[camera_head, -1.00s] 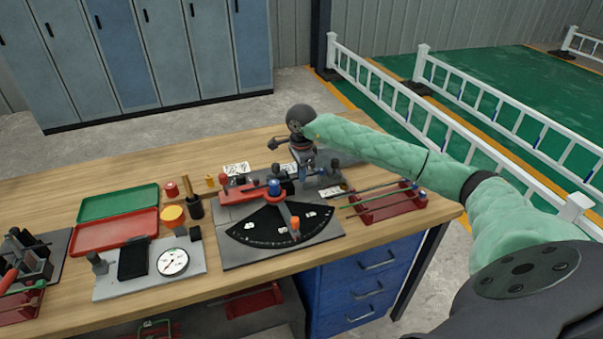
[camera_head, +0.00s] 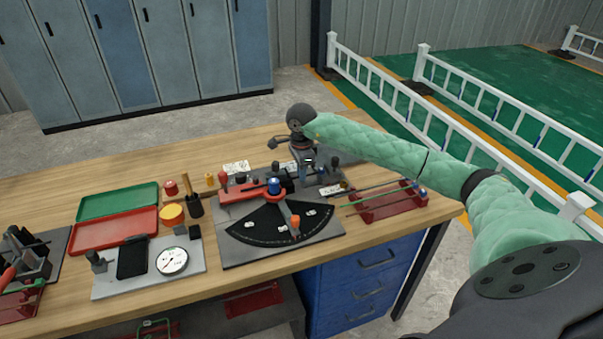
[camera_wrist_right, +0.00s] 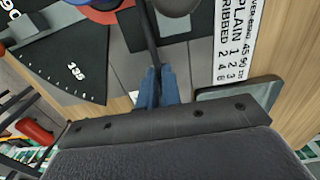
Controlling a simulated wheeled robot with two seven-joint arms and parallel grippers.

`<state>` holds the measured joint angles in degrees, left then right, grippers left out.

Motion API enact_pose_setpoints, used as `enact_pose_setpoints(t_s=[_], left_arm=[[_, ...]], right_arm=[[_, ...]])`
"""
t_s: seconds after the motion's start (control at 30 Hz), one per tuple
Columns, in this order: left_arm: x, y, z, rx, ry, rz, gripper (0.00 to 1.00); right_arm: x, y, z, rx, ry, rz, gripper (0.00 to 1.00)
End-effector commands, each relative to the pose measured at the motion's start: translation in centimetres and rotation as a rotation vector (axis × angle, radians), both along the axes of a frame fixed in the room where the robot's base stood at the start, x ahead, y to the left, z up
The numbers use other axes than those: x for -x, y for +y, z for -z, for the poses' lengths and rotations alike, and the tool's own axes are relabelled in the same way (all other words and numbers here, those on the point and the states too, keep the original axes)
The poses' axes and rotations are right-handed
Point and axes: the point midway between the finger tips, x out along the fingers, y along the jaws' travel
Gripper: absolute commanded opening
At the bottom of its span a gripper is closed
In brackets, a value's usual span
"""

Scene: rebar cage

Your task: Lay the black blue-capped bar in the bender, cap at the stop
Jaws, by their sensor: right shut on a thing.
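My right gripper (camera_head: 307,172) is over the back right part of the bender. In the right wrist view its blue fingers (camera_wrist_right: 156,88) are shut on a thin dark bar (camera_wrist_right: 149,38), which runs away from the fingers over the grey bender bed. I cannot make out a blue cap on this bar, nor whether it touches the stop. The bender (camera_head: 231,254) has a black angle dial (camera_head: 262,229), a red arm (camera_head: 239,194) and a blue-topped pivot (camera_head: 274,186). My left gripper is not in view.
A red rack (camera_head: 374,213) with thin bars, some blue-ended, stands right of the bender. Left are a gauge plate (camera_head: 145,286), a red tray (camera_head: 112,235) and a green tray (camera_head: 120,201). A printed label plate (camera_wrist_right: 233,42) lies beside the fingers. Bare table shows behind the trays.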

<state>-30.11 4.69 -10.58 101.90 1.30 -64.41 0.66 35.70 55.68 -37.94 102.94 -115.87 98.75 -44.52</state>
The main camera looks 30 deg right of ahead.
Motion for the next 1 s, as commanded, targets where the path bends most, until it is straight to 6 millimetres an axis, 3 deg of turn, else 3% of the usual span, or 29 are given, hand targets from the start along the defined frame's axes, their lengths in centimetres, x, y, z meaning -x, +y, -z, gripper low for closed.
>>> enact_pose_setpoints(t_s=[1.0], left_arm=[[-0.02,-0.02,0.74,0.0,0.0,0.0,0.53]], right_arm=[[0.01,0.02,-0.07,0.0,0.0,-0.001,0.0]])
